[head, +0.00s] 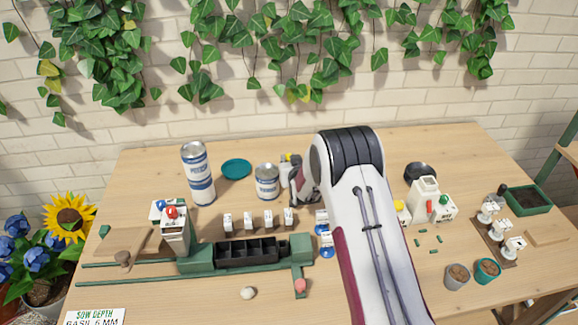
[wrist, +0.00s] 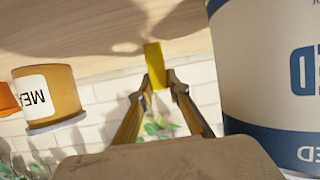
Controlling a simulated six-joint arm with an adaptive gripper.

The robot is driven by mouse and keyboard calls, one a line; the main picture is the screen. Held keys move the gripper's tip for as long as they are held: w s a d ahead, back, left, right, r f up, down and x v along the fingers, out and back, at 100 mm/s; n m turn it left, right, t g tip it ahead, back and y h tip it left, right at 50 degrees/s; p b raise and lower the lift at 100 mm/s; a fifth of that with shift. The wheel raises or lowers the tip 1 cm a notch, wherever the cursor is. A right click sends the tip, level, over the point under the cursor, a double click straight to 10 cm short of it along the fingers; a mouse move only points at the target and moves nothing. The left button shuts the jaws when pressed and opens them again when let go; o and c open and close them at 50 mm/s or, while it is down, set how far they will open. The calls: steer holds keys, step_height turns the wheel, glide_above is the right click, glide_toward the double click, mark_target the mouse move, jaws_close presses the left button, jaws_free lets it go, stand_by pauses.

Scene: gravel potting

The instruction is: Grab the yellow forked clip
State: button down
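The yellow forked clip (wrist: 155,65) stands at the fingertips of my gripper (wrist: 160,85) in the wrist view, appearing as a narrow yellow bar. The two fingers are apart, one on each side of its lower part; a gap shows between them. I cannot make out firm contact or the clip's fork. In the head view my gripper (head: 293,172) is at the back middle of the table, right of the short white-and-blue can. A small yellow patch (head: 286,157) shows beside it, mostly hidden.
The short can (head: 266,182) stands very close; a large blue-and-white can (wrist: 265,75) fills the wrist view's right side. An orange labelled container (wrist: 48,97) is at its left. A tall can (head: 198,175) and a teal dish (head: 237,168) stand farther left.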

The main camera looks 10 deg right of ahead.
steer(key=shift+r, duration=0.1)
stand_by(0.3)
steer(key=shift+r, duration=4.95)
